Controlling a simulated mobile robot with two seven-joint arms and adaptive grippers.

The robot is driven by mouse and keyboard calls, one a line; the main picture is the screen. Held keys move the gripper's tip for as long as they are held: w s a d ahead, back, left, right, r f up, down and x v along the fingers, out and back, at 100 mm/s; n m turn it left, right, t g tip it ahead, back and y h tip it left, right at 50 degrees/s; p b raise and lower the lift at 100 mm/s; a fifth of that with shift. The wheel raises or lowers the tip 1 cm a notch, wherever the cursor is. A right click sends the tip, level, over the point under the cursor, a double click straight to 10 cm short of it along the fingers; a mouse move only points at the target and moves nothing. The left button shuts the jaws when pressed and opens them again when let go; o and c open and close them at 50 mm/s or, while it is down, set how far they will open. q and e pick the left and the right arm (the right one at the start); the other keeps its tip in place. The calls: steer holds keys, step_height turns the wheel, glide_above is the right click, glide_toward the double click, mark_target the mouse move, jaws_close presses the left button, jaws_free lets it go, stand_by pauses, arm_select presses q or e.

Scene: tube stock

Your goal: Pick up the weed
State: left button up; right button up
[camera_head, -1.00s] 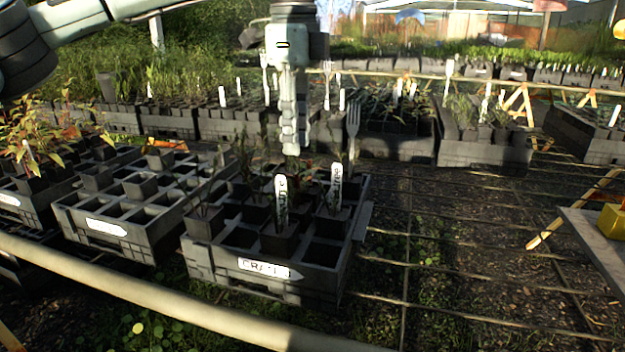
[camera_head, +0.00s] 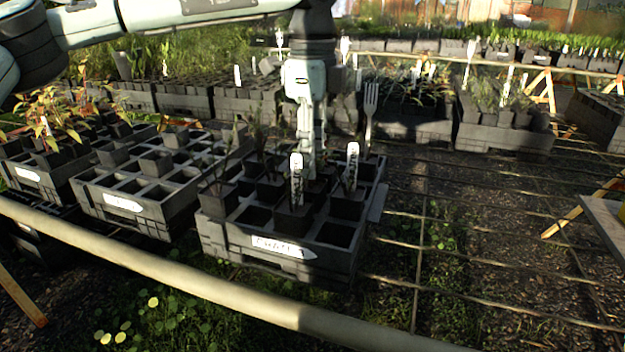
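My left gripper (camera_head: 309,160) points straight down into the nearest labelled crate (camera_head: 282,249), among the pots and plants behind the two white tags. Its fingertips are partly hidden by plants and tags, and its fingers look close together; whether they hold anything cannot be told. Thin dark-green plants stand in several pots of this crate. I cannot make out which of them is the weed. A white plant tag (camera_head: 296,180) stands in a front pot (camera_head: 293,218), and another tag (camera_head: 352,165) stands to its right. My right gripper is not in view.
A fork (camera_head: 370,110) stands upright at the crate's back right. A second crate (camera_head: 140,217) with small pots is to the left, and reddish plants (camera_head: 62,120) beyond it. A pale rail (camera_head: 200,283) crosses the front. Open wire racking (camera_head: 470,240) lies right.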

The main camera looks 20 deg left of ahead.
arm_select(q)
jaws_close()
